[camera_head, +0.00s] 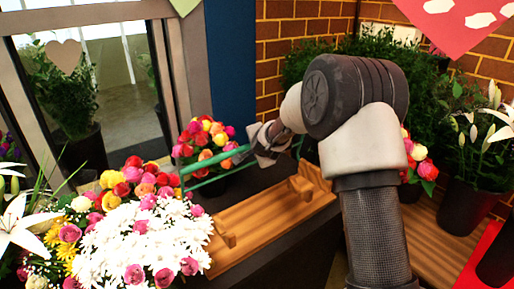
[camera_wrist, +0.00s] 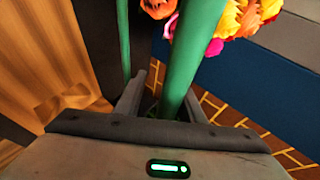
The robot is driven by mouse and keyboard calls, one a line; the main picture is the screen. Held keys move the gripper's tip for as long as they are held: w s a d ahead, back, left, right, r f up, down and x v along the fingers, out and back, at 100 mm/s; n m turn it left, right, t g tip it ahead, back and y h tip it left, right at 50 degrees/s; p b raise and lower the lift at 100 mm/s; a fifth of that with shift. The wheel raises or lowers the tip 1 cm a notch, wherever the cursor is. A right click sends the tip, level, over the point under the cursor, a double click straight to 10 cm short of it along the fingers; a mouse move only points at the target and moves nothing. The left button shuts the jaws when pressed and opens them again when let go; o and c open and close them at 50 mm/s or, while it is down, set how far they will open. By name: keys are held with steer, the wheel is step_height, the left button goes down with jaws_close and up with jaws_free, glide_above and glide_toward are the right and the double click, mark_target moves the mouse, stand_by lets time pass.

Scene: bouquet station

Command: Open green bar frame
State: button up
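The green bar frame (camera_head: 216,159) stands raised along the back of a wooden tray (camera_head: 262,222), left of centre in the head view. Its right end shows just past my gripper. My gripper (camera_head: 264,146) is at the frame's upper bar, right of its middle. In the wrist view a thick green bar (camera_wrist: 190,55) runs down between the two fingers of my gripper (camera_wrist: 163,100). The fingers stand apart, with a gap visible beside the bar. A second, thinner green bar (camera_wrist: 122,40) passes at the left. Contact with the bar cannot be told.
A bouquet with white flowers (camera_head: 150,240) crowds the tray's left end. Colourful roses (camera_head: 205,135) stand behind the frame. Potted lilies (camera_head: 475,150) and leafy plants are at the right. A window is at the left, and a brick wall (camera_head: 285,30) is behind.

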steer(key=b+v, duration=0.1)
steer(key=v, duration=1.6)
steer(key=shift+s+r, duration=0.1)
steer(key=shift+c, duration=0.2)
